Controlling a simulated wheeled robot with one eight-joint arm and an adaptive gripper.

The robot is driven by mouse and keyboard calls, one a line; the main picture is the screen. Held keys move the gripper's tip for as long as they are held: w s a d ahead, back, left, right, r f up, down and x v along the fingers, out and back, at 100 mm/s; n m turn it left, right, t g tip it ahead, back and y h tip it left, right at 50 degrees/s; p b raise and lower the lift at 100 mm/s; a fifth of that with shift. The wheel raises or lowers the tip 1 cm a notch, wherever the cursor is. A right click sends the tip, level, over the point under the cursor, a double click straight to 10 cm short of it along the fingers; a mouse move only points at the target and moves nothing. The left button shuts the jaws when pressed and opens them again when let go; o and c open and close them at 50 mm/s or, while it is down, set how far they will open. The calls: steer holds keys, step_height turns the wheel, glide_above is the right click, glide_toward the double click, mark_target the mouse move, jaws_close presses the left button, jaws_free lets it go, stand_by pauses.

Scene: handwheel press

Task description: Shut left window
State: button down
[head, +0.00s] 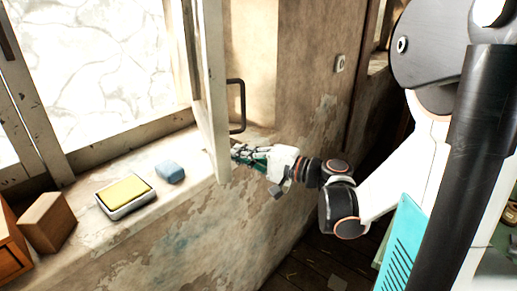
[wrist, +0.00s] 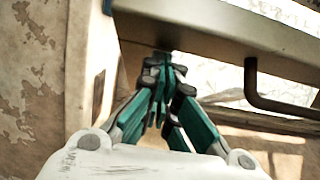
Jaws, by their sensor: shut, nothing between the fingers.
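The left window's white sash (head: 213,85) stands swung open into the room, seen nearly edge-on in the head view. A dark bar handle (head: 237,106) is on its right-hand face. My gripper (head: 238,152) is shut and empty beside the lower part of the sash, on the handle's side and below the handle. I cannot tell whether the fingertips touch the sash.
An orange-brown box (head: 10,245) is at the far left. A switch (head: 340,63) is on the peeling wall (head: 305,90).

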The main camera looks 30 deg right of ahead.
steer(key=shift+m+t+h, duration=0.4)
steer(key=shift+m+h, duration=0.1)
steer(key=shift+h, duration=0.1)
steer(key=w+a, duration=0.5)
steer(key=a, duration=0.5)
steer(key=w+a+b, duration=0.1)
steer(key=w+a, duration=0.5)
steer(key=a, duration=0.4)
steer(key=w+a+b, duration=0.1)
steer(key=w+a, duration=0.4)
steer(key=a, duration=0.6)
steer(key=shift+w, duration=0.15)
steer(key=x, duration=1.3)
steer(key=shift+w+a, duration=0.15)
steer(key=shift+a, duration=0.25)
steer(key=shift+r, duration=0.1)
